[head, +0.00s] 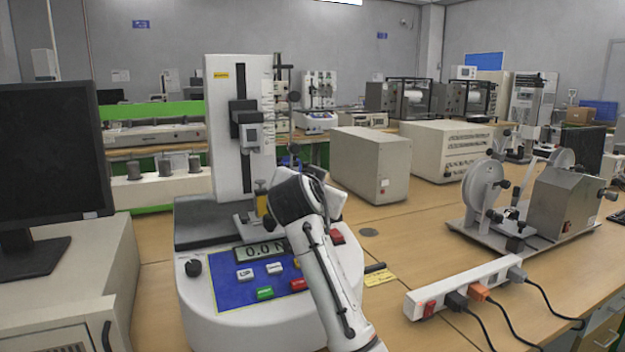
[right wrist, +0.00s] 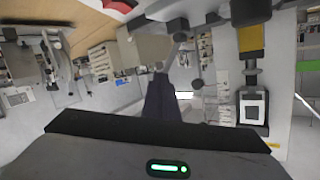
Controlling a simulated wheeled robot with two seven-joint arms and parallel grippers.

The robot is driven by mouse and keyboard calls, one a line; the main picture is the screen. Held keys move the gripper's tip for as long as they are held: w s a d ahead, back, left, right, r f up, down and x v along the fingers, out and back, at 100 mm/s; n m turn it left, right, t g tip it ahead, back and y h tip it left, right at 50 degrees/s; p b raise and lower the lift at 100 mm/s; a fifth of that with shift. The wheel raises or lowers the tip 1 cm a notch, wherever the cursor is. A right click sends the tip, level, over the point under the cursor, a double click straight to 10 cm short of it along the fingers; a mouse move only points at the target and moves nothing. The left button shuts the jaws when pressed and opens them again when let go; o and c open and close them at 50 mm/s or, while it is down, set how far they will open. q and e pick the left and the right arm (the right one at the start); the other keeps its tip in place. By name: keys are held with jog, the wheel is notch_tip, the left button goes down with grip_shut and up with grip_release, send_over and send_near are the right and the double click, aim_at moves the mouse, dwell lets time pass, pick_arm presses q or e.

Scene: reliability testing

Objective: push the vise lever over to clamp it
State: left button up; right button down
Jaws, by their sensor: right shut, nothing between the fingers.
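The white test stand (head: 226,130) stands at the left centre of the bench, on a base with a "0.0 N" display. A yellow and black fixture part (head: 261,197) shows at the foot of its column; it also shows in the right wrist view (right wrist: 250,42), with a grey part of the vise (right wrist: 250,10) at its end. I cannot clearly make out the vise lever; my right arm covers that area in the head view. My right gripper (right wrist: 160,85) is shut and empty, beside the fixture and apart from it in the right wrist view. My left gripper is out of view.
A monitor (head: 55,150) stands at the left. A white power strip (head: 465,288) with plugs lies front right, near a metal machine (head: 565,200). Beige boxes (head: 370,165) stand behind the stand.

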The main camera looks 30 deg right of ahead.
jog(key=d+m+y+p, duration=0.1)
jog(key=f+m+y+p, duration=0.1)
jog(key=shift+s+d+g+p, duration=0.1)
jog(key=shift+d+g+p, duration=0.2)
jog(key=shift+d+p, duration=0.1)
jog(key=shift+a, duration=0.15)
jog(key=shift+a+f, duration=0.25)
jog(key=shift+a, duration=0.4)
